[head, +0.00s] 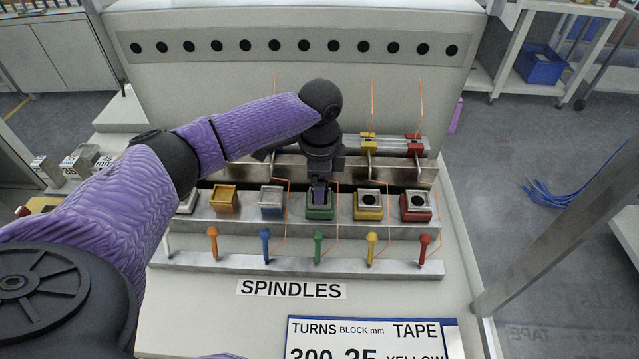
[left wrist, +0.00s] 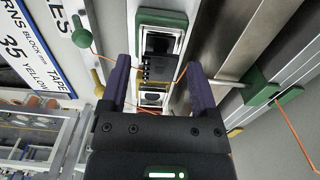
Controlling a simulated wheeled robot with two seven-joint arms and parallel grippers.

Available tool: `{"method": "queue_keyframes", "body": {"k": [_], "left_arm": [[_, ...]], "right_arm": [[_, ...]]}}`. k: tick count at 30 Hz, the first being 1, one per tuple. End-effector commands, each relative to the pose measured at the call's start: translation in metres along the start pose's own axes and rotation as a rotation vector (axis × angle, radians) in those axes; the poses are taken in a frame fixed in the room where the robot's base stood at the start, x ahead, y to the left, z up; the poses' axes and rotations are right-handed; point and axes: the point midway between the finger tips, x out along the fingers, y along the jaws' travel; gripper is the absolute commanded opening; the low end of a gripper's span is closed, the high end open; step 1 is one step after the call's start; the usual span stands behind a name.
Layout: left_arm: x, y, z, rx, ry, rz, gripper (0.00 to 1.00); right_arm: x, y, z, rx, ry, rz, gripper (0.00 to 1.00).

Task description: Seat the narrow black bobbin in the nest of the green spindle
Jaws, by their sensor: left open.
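The green spindle's nest (head: 319,213) is the green block with a metal top in the middle of the spindle row. In the left wrist view its green end (left wrist: 162,19) shows at the top. A black block, apparently the narrow bobbin (left wrist: 160,63), lies at the metal opening of this nest; I cannot tell how deep it sits. My left gripper (head: 320,190) points down over the green nest and partly hides it. In the left wrist view its purple fingers (left wrist: 158,80) are apart, one on each side of the black block, with visible gaps. My right gripper is not in view.
Blue (head: 272,209) and yellow (head: 368,213) nests flank the green one; orange (head: 225,206) and red (head: 415,214) ones stand farther out. Coloured pegs (head: 318,240) stand on a front rail. Thin orange wires rise around the row. Loose blocks (head: 80,160) lie at the left.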

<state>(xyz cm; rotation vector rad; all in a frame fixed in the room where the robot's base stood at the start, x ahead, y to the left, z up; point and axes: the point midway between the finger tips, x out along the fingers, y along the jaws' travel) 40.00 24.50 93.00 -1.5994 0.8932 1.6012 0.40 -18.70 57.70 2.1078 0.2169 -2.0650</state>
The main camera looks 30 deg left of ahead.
Motion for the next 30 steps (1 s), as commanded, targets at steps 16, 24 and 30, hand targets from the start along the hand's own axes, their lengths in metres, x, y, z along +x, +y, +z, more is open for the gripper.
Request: {"method": "queue_keyframes", "body": {"k": [16, 24, 30], "left_arm": [[-0.106, 0.0, 0.0, 0.0, 0.001, -0.001, 0.78], [-0.105, 0.0, 0.0, 0.0, 0.002, 0.0, 0.78], [-0.105, 0.0, 0.0, 0.0, 0.001, 0.0, 0.78]], "right_arm": [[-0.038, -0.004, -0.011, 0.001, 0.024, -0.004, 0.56], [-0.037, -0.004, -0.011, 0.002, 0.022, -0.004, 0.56], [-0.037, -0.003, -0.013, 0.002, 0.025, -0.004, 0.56]]}}
